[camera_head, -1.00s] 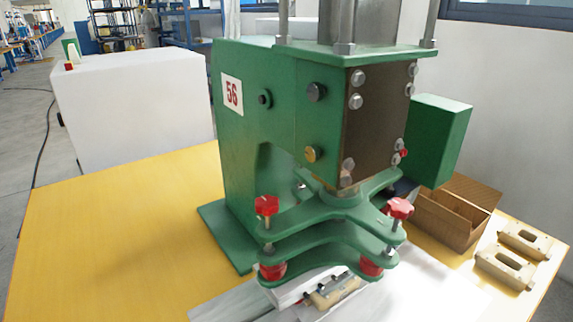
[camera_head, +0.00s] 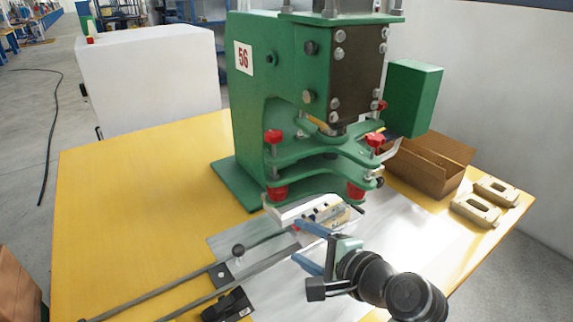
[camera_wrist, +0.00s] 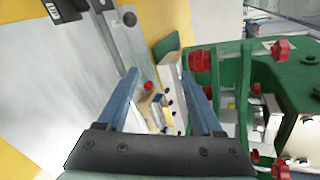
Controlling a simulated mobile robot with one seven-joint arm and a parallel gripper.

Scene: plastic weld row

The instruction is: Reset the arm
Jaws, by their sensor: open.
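My gripper (camera_head: 305,246) is in the lower middle of the head view, with its two blue fingers apart and nothing seen between them. It points toward the white fixture (camera_head: 288,211) at the front of the green press (camera_head: 250,120). In the wrist view the open fingers (camera_wrist: 158,74) frame the fixture's area, with a red knob and a small tan part (camera_wrist: 150,110) seen beyond them. Whether the fingers touch the fixture cannot be told. My dark wrist shows at the lower right of the head view.
The press stands on a yellow table (camera_head: 120,200). A slide rail with a black knob (camera_head: 238,250) runs to the front left. An open cardboard box (camera_head: 430,165) and two tan blocks (camera_head: 475,210) lie at the right. The table's left part is clear.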

